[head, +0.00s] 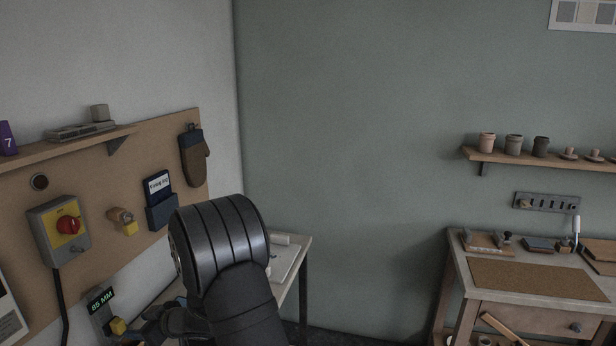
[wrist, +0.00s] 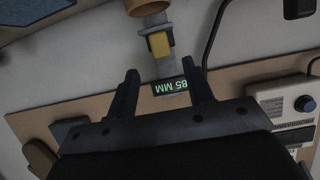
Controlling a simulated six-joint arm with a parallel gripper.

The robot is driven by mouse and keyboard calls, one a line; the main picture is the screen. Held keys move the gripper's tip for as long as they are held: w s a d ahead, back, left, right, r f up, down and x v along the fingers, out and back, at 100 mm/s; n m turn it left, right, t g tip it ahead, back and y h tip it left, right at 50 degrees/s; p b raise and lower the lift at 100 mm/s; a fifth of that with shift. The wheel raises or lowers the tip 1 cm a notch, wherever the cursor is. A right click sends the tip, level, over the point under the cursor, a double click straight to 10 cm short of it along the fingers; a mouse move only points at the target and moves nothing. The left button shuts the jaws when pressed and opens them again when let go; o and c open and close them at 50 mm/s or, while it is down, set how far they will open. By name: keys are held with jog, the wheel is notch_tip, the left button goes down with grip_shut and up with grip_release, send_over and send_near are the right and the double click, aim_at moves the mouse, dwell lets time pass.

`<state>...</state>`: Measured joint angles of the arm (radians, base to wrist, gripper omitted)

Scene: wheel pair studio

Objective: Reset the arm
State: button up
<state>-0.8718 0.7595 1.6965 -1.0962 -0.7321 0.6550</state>
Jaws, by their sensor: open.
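My gripper (wrist: 163,78) is open in the wrist view, with its two dark fingers apart and nothing between them. Beyond the fingers is a small display (wrist: 171,87) reading 85 MM, upside down in that view. A yellow block (wrist: 160,44) sits close to it. In the head view my gripper (head: 165,322) is low at the left, partly cut off by the bottom edge and partly behind my arm. The same display (head: 100,299) shows at its left, with a yellow part (head: 117,326) beside the gripper.
A pale table (head: 290,262) stands behind my arm. A desk (head: 535,308) is at right. The space between them looks clear.

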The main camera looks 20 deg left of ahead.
jog(key=v, duration=0.9)
jog(key=w+a+r+m+t+h, duration=0.4)
jog(key=w+a+m+t, duration=0.2)
jog(key=w, duration=0.5)
jog(key=shift+w+a+t+h, duration=0.15)
jog(key=shift+a+t+h, duration=0.25)
jog(key=shift+a, duration=0.95)
jog(key=shift+r, duration=0.15)
jog(key=n+g+y, duration=0.5)
jog(key=n+g, duration=0.1)
jog(key=g, duration=0.1)
send_near(121, 324)
jog(key=x, duration=1)
